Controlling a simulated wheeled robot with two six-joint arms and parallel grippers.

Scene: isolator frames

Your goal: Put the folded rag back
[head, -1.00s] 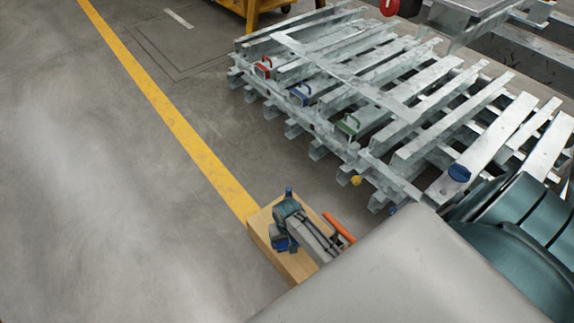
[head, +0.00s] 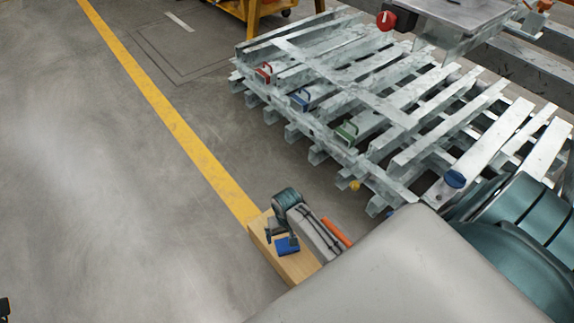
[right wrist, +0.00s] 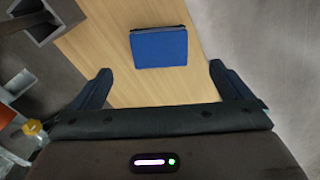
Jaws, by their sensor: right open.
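The folded rag is a flat blue square (head: 287,245) lying on the top of a pale wooden block (head: 257,228). In the right wrist view the rag (right wrist: 159,47) lies ahead of the fingertips, roughly centred between them. My right gripper (head: 280,234) is above the block beside the rag. Its two dark fingers (right wrist: 163,82) are spread wide with nothing between them. A small dark tip (head: 4,309) at the lower left edge looks like part of my left gripper; its jaws cannot be made out.
A metal rack of slats (head: 330,95) with red, blue and green handles stands behind and right of the block. An orange bar (head: 337,231) lies beside my right arm. A yellow floor line (head: 165,112) runs up to the block. The floor left is clear.

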